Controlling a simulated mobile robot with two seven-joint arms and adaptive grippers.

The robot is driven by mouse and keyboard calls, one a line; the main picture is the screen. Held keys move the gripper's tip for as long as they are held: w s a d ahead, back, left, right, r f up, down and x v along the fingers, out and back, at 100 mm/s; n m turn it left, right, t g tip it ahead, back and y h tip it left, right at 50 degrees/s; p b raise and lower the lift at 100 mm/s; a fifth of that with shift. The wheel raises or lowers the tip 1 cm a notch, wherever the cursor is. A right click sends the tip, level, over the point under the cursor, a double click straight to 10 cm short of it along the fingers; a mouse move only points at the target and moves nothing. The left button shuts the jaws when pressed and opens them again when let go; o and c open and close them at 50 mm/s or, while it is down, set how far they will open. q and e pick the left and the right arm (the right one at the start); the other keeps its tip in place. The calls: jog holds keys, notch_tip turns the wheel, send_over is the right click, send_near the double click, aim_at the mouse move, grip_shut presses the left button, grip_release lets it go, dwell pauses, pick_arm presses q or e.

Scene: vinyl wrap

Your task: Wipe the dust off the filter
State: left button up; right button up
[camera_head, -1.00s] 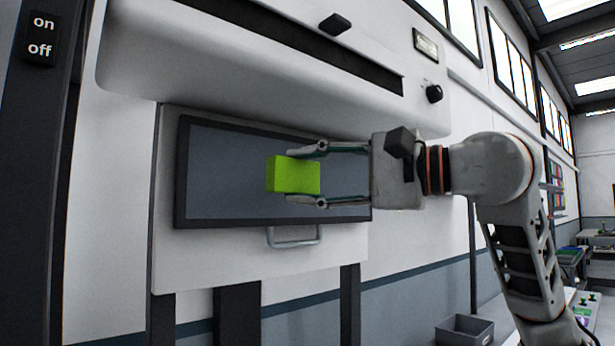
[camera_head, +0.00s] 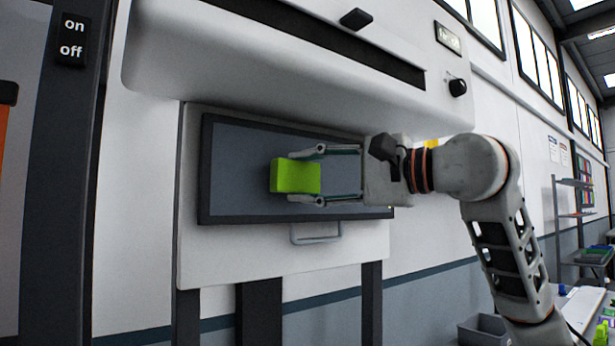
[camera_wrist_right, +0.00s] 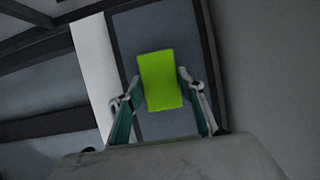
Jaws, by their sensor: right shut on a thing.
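The filter (camera_head: 235,170) is a grey-blue rectangular panel in a dark frame, set in the white front of the machine. It also shows in the right wrist view (camera_wrist_right: 150,30). My right gripper (camera_head: 308,176) comes in from the right and is shut on a bright green block (camera_head: 295,177), which looks like a sponge. The block is in front of the filter's middle; I cannot tell whether it touches the surface. In the right wrist view the green block (camera_wrist_right: 160,80) sits between the two fingers. No distinct dust can be made out. My left gripper is not in view.
A metal handle (camera_head: 316,235) sticks out below the filter. The machine's white hood (camera_head: 300,70) overhangs above, with a knob (camera_head: 457,87) at its right. A dark post with an on/off switch (camera_head: 72,40) stands at left. A grey bin (camera_head: 484,330) is at lower right.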

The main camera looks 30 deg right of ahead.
aim_at(347, 182)
jog(key=shift+w+a+p, duration=0.1)
jog(key=shift+w+p, duration=0.2)
jog(key=shift+w, duration=0.6)
dwell(0.3)
jog(key=shift+w+d+p, duration=0.2)
jog(key=shift+w+d, duration=0.05)
jog(key=shift+d, duration=1.35)
jog(key=shift+w+d+p, duration=0.2)
jog(key=shift+d+p, duration=0.05)
jog(key=shift+d, duration=1.35)
jog(key=shift+w+d+p, duration=0.2)
jog(key=shift+w+d, duration=0.05)
jog(key=shift+d, duration=1.35)
jog(key=shift+w+d+p, duration=0.25)
jog(key=shift+d+p, duration=0.15)
jog(key=shift+d, duration=1.2)
jog(key=shift+w+d+p, duration=0.2)
jog(key=shift+d+p, duration=0.2)
jog(key=shift+d, duration=1.15)
jog(key=shift+a, duration=0.1)
